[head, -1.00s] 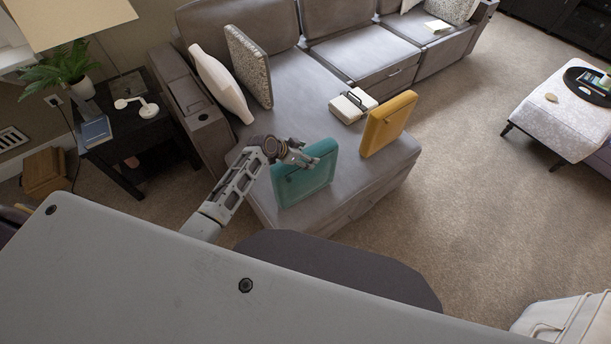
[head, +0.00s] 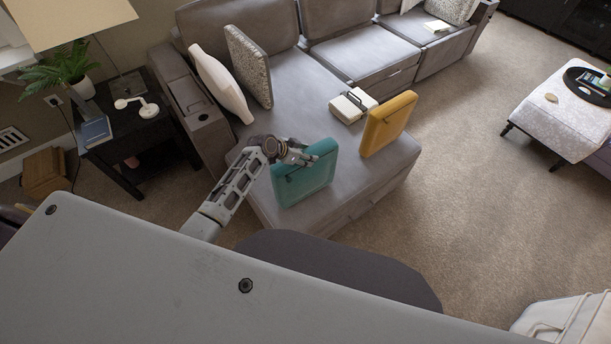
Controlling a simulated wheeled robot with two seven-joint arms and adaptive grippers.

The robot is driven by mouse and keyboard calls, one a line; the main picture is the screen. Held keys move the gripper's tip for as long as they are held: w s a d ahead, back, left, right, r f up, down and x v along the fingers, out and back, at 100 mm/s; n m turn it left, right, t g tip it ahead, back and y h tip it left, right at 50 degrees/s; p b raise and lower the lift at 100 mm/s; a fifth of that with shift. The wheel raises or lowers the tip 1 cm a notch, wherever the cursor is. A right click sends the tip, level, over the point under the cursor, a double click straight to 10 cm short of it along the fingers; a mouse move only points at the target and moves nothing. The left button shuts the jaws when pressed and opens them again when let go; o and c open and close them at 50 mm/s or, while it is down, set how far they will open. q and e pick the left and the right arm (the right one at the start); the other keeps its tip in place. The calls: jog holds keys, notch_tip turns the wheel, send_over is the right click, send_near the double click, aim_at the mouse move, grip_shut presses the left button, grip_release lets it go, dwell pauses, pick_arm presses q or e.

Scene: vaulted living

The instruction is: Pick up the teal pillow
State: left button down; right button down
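The teal pillow (head: 304,177) stands upright on the grey sofa's chaise (head: 345,175), near its front left edge. My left gripper (head: 303,156) is at the pillow's top edge, its fingers overlapping that edge in the picture. The fingers are small here, and I cannot tell whether they are clamped on the fabric or still apart. The gripper hides a little of the pillow's upper left part. My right gripper is not in view.
A yellow pillow (head: 388,124) stands just right of the teal one, and a white-and-black box (head: 352,105) lies behind. White (head: 220,84) and patterned (head: 248,66) pillows lean farther back. A black side table (head: 125,135) is left. Carpet (head: 480,200) is clear at right.

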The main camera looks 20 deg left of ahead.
pick_arm(q)
jog(key=shift+w+r, duration=0.1)
jog(key=shift+r, duration=0.1)
jog(key=shift+r, duration=4.9)
jog(key=shift+f, duration=0.15)
